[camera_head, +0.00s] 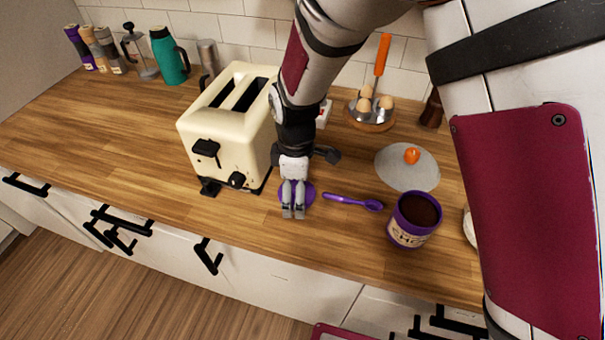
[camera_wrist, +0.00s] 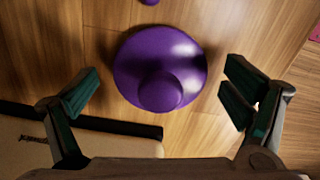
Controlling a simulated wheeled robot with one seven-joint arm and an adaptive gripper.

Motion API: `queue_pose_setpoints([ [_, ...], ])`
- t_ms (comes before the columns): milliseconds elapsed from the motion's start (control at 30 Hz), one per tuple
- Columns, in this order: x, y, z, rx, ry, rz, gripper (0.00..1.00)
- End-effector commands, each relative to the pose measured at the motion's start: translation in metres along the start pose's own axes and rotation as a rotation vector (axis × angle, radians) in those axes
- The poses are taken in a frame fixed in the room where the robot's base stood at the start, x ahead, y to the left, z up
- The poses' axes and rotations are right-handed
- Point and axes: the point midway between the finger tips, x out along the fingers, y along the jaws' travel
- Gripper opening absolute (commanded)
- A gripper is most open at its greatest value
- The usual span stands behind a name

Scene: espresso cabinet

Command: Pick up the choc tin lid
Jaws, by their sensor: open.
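The choc tin lid (camera_head: 309,190) is a round purple disc lying on the wooden counter in front of the toaster, partly hidden behind my gripper in the head view. In the wrist view the lid (camera_wrist: 140,60) shows whole, with a round knob facing up. My gripper (camera_head: 293,212) points down over the lid. In the wrist view its two fingers (camera_wrist: 158,93) are spread wide on either side of the lid, with nothing between them touching it. The open choc tin (camera_head: 408,236), purple with a cream label and dark contents, stands to the right.
A cream toaster (camera_head: 205,135) stands close on the left of my gripper. A purple spoon (camera_head: 350,201) lies just right of the lid.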

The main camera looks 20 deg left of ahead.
Motion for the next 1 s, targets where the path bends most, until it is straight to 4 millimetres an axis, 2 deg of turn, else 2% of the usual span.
queue_pose_setpoints([
  [200,0.001,0.000,0.000,0.000,0.000,0.001,0.94],
  [267,0.001,0.000,0.000,0.000,0.000,0.000,0.83],
  [400,0.001,0.000,0.000,0.000,0.001,0.000,0.52],
  [767,0.000,0.000,0.000,0.000,0.001,0.001,0.51],
  [1000,-0.013,0.001,-0.001,0.000,0.003,0.002,0.51],
])
